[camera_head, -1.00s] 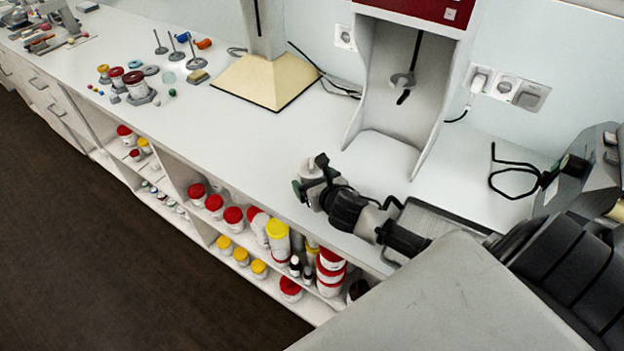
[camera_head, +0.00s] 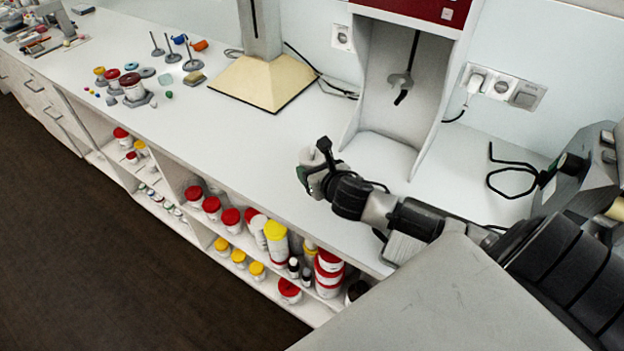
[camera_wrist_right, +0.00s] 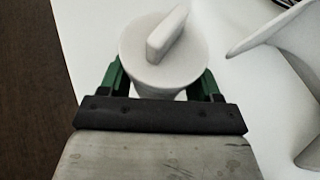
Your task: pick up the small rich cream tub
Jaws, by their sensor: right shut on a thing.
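The small cream tub is white and round, with a flat upright fin on its pale lid. It fills the top middle of the right wrist view (camera_wrist_right: 140,52). My right gripper (camera_wrist_right: 161,78) is shut on its sides, with one green finger on each side. In the head view the gripper (camera_head: 311,180) is over the right part of the worktop. The tub shows small at its tip, partly hidden by the gripper. I cannot tell how far its base is from the worktop. My left gripper is not in view.
A white-sided machine (camera_head: 386,110) with a red top stands behind the gripper. A beige-based stand (camera_head: 262,80) is left of it. Shelves below hold red- and yellow-lidded tubs (camera_head: 231,218). The worktop's middle is clear.

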